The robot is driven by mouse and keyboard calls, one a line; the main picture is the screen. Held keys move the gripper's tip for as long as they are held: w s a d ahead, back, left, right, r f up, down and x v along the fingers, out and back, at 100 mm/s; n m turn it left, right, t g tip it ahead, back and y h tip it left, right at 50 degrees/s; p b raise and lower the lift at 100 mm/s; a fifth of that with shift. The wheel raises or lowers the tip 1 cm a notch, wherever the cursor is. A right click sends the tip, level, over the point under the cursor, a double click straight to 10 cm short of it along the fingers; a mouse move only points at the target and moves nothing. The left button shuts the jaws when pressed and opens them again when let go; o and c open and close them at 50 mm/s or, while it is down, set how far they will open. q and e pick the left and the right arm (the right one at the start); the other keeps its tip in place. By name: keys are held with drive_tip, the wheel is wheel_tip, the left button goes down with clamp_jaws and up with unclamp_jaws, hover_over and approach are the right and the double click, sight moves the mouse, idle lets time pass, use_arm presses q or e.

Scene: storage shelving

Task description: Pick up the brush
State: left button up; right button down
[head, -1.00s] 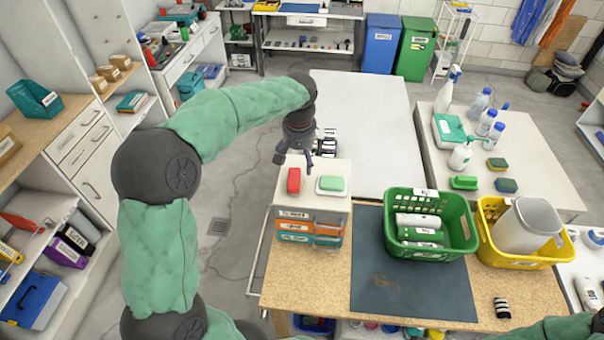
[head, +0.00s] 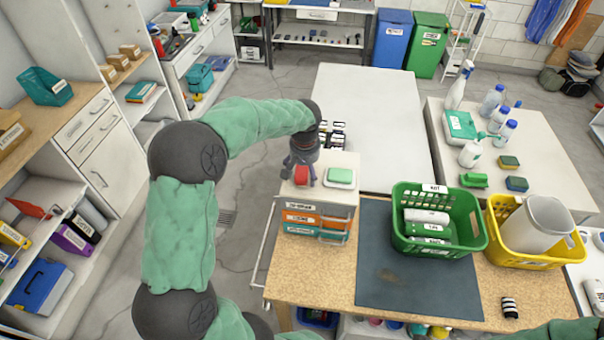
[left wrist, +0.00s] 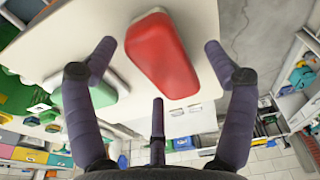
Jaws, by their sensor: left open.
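A red block with a pale underside (head: 302,171), which looks like a brush, lies on top of the small drawer unit (head: 318,192). In the left wrist view the red brush (left wrist: 160,52) sits between the spread fingers, apart from them. My left gripper (head: 304,178) is open and empty, just above the red brush and partly covering it. A similar green block with a white base (head: 341,177) lies to its right; it also shows in the left wrist view (left wrist: 95,91). I cannot tell which of the two the task names. My right gripper is out of view.
The drawer unit stands on the wooden bench's left end. A dark mat (head: 420,265), a green basket (head: 478,243) with labelled items and a yellow basket (head: 522,261) with a white jug lie to the right. A white table (head: 375,110) behind is mostly bare.

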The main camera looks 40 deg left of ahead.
sight(305, 169)
use_arm(q)
drive_tip(key=c, duration=1.3)
drive_tip(key=shift+o, duration=0.2)
drive_tip(key=shift+r, duration=0.15)
drive_tip(key=shift+r, duration=0.2)
drive_tip(key=r, duration=0.3)
drive_tip(key=shift+s+d+r+p, duration=0.1)
drive_tip(key=shift+s+r+p, duration=0.1)
drive_tip(key=shift+p, duration=0.15)
drive_tip(key=s+d+r, duration=0.1)
drive_tip(key=s+r, duration=0.2)
drive_tip(key=s, duration=0.1)
drive_tip(key=s+d+r, duration=0.2)
drive_tip(key=s+r, duration=0.1)
drive_tip(key=s, duration=0.1)
drive_tip(key=s+d+r, duration=0.1)
drive_tip(key=s+r, duration=0.2)
drive_tip(key=s, duration=0.1)
drive_tip(key=shift+s+d+p, duration=0.35)
drive_tip(key=shift+p, duration=0.05)
